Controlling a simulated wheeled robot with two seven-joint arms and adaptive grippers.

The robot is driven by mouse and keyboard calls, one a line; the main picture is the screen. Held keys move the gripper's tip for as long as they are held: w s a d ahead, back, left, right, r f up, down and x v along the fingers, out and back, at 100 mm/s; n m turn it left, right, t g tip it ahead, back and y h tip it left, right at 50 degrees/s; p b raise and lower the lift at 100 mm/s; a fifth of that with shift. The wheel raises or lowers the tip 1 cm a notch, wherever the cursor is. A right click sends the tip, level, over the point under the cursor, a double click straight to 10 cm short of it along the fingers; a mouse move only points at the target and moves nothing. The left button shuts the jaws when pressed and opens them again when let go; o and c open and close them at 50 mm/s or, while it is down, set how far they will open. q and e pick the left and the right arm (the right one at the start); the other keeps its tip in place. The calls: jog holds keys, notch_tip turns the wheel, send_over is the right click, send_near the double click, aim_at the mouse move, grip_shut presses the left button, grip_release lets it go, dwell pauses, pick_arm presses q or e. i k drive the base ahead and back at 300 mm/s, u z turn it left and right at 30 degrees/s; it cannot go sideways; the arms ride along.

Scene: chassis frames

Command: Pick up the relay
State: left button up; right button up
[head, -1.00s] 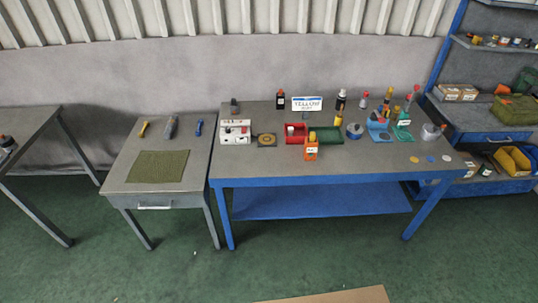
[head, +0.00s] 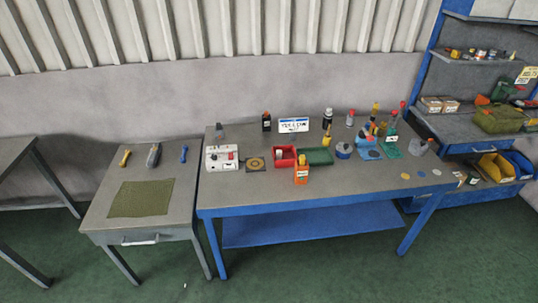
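I cannot make out for certain which thing is the relay; the parts on the blue workbench (head: 290,188) are small at this distance. A white box with red and dark parts (head: 221,158) stands at the bench's left end, beside a dark square plate with a tan ring (head: 256,164). Neither of my grippers is in view.
A grey side table (head: 185,208) on the left holds a green mat (head: 141,198) and several hand tools. A blue shelf unit (head: 478,147) with boxes and bins stands at the right. Another table (head: 14,150) is at the far left. Green floor in front is clear.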

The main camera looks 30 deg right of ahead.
aim_at(302, 157)
jog(key=u, duration=0.25)
jog(key=i, duration=0.75)
jog(key=z, duration=0.55)
jog(key=i, duration=0.65)
jog(key=z, duration=0.55)
